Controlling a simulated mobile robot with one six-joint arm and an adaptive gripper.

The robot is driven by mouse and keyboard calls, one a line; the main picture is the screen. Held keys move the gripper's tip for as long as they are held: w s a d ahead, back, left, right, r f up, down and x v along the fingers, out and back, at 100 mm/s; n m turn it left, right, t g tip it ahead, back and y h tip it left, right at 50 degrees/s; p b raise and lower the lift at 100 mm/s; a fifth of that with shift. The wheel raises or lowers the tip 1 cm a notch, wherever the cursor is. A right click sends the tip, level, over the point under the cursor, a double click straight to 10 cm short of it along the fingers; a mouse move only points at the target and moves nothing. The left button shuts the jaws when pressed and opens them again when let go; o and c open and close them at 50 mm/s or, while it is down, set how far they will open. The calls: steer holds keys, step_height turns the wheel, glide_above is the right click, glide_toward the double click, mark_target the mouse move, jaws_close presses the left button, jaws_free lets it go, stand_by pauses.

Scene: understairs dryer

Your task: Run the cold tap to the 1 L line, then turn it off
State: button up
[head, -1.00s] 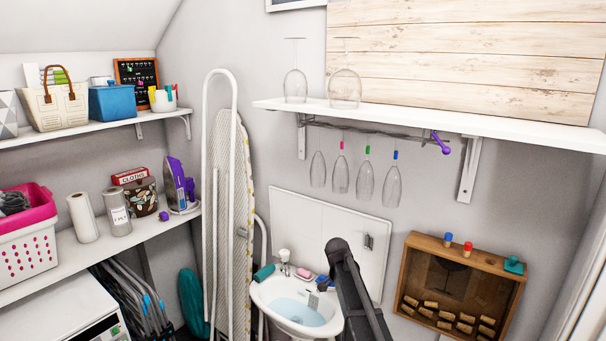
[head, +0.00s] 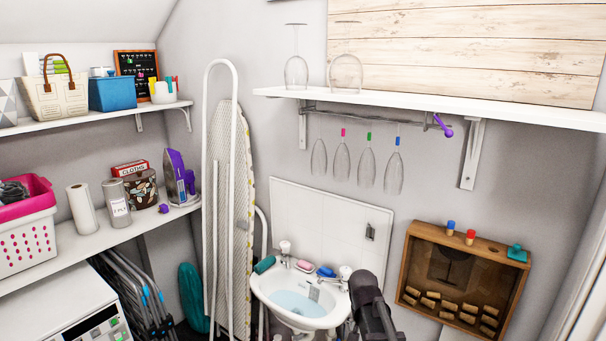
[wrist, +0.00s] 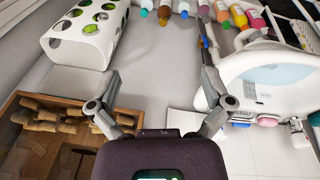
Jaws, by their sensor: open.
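The white basin (head: 262,292) holds pale blue water (head: 296,304) and also shows at the right of the wrist view (wrist: 222,72). A small grey marked plate (head: 314,292) sits inside it; its marks are too small to read. One white tap (head: 285,248) stands at the basin's left back and another (head: 345,273) at its right back. I cannot tell which is cold, nor whether water runs. A 1 L line is not readable. My gripper (wrist: 158,82) is open and empty, its right finger overlapping the basin's edge in the wrist view.
A green bottle (head: 264,264), pink soap (head: 304,265) and a blue thing (head: 326,271) lie on the basin's rim. A wooden box with corks (head: 410,262) hangs to the right. An ironing board (head: 240,190) stands left. Several bottles (wrist: 165,14) line the wrist view's top.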

steer(key=s+f+n+y+b, duration=0.1)
steer(key=s+n, duration=0.3)
steer(key=s, duration=0.7)
steer(key=shift+a+f+n+g+y+b, duration=0.3)
steer(key=shift+f+n+g+b, duration=0.1)
steer(key=shift+f, duration=0.35)
